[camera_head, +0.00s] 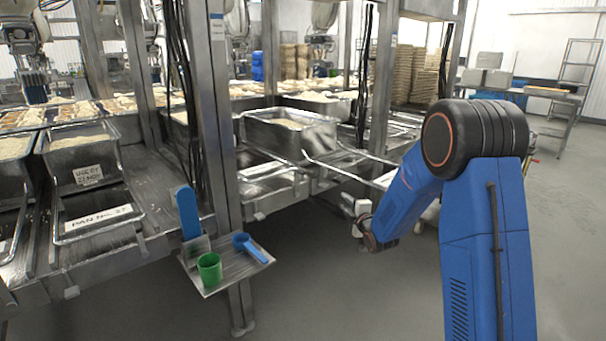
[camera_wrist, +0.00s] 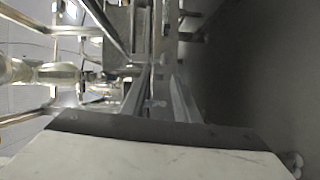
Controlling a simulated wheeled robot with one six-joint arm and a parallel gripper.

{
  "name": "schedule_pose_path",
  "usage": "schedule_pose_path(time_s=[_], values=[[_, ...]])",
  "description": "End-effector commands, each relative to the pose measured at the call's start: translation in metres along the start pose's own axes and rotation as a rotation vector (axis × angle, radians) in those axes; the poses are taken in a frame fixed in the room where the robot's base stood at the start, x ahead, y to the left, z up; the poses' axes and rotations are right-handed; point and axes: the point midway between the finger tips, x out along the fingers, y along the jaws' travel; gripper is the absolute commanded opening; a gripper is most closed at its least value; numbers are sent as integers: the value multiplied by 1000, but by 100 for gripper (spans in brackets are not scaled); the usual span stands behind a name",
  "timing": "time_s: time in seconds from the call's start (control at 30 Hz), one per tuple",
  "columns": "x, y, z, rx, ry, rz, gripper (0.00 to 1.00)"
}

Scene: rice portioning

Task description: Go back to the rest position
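My blue arm reaches down on the right of the head view. My gripper (camera_head: 358,214) hangs at its lower end, small and partly hidden by my arm, in front of the metal rack. In the wrist view, two grey fingers of my gripper (camera_wrist: 161,85) stand apart with a gap between them, and I see nothing held there. The blue scoop (camera_head: 248,246) and the green scoop (camera_head: 209,268) rest on a small metal shelf (camera_head: 232,270) left of my gripper, well apart from it. A tall blue piece (camera_head: 187,212) stands at the shelf's back.
A steel pan of rice (camera_head: 291,131) sits on the rack rails. More pans (camera_head: 82,153) stand at the left, above a labelled tray (camera_head: 98,219). A metal post (camera_head: 213,120) rises by the shelf. The grey floor (camera_head: 350,295) below my gripper is clear.

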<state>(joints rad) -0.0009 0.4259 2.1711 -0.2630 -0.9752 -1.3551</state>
Motion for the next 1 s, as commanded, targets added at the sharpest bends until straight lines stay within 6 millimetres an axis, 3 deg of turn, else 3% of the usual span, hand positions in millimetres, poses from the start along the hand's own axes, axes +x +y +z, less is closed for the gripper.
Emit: schedule_pose_path(time_s=[0.03, 0.2, 0.5, 1.0], values=[[-9, 12, 0, 27, -12, -17, 28], [-42, 34, 3, 150, -71, -104, 28], [-114, 64, 4, 377, -193, -241, 28], [-267, 82, -8, 774, -442, -426, 28]])
